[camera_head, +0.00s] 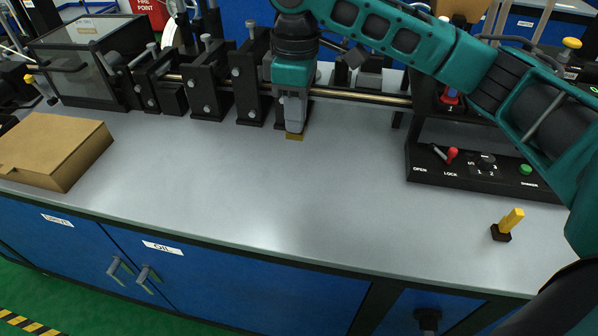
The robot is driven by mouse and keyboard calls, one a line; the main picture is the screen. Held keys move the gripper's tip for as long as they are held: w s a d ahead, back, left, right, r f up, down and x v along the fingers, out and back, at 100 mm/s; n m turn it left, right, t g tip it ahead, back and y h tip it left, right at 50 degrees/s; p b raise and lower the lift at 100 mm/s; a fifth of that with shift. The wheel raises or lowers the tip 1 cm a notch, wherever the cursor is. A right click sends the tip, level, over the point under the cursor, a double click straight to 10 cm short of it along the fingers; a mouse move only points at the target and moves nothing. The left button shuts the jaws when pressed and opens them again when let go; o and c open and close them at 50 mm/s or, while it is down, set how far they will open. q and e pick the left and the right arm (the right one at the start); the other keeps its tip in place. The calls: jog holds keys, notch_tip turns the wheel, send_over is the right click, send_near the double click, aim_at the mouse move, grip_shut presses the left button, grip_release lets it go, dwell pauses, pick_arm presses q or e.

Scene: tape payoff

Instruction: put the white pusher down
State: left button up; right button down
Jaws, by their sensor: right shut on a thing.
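My right gripper (295,128) comes down from the teal arm at the top and points at the bench, left of the middle of the view. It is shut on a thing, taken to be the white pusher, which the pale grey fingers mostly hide. My left gripper is not in view.
Black roller blocks (211,85) and a metal shaft (350,95) run behind the gripper. A cardboard box (50,150) lies at left. A control panel (480,172) and a yellow-handled piece with a black base (509,222) are at right. The front middle of the bench is clear.

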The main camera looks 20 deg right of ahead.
notch_tip(320, 180, down, 13)
jog(key=shift+r+b, duration=0.1)
jog(key=shift+b, duration=0.7)
jog(key=c, duration=1.1)
grip_release()
